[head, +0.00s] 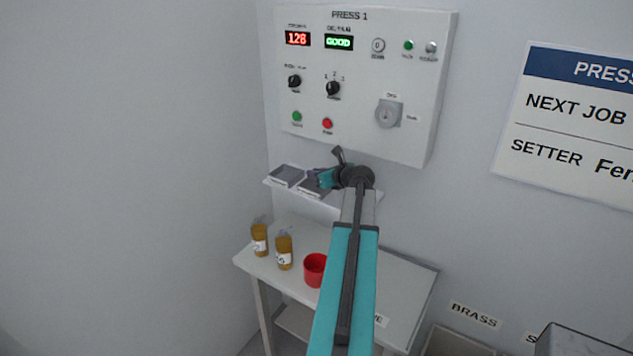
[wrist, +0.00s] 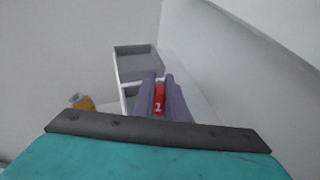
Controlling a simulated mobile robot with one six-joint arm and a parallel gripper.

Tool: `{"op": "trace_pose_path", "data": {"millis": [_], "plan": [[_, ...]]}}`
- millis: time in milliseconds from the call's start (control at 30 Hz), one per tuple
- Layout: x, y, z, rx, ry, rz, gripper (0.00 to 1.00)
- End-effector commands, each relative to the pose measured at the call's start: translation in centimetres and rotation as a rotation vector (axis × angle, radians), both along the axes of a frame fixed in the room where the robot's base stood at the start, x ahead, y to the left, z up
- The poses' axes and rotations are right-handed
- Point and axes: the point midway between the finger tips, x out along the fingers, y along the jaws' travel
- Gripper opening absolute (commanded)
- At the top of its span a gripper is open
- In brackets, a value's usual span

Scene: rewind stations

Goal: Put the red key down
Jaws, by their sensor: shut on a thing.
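The red key (wrist: 159,98) shows in the wrist view between the two purple-grey fingers of my gripper (wrist: 160,92), with a white mark on it. My gripper is shut on it. In the head view my gripper (head: 322,177) is at the small wall shelf (head: 347,207) below the press panel, by the right-hand of two grey trays; the key cannot be made out there. The left tray (head: 287,175) looks empty in the head view. In the wrist view an empty grey tray (wrist: 138,64) lies just beyond the fingers, and a nearer one is partly hidden by them.
The PRESS 1 panel (head: 362,75) with knobs and a key switch (head: 388,114) is on the wall above the shelf. A table (head: 400,290) below holds two amber bottles (head: 259,238) (head: 284,250) and a red cup (head: 314,269). A side wall stands close on the left.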

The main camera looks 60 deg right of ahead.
Motion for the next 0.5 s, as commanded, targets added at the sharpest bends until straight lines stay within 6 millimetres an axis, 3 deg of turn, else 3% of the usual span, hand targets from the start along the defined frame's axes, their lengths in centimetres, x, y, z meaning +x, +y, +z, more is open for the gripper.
{"op": "trace_pose_path", "data": {"millis": [500], "plan": [[-0.1,0.0,-3.2,0.001,-0.003,0.0,0.0]]}}
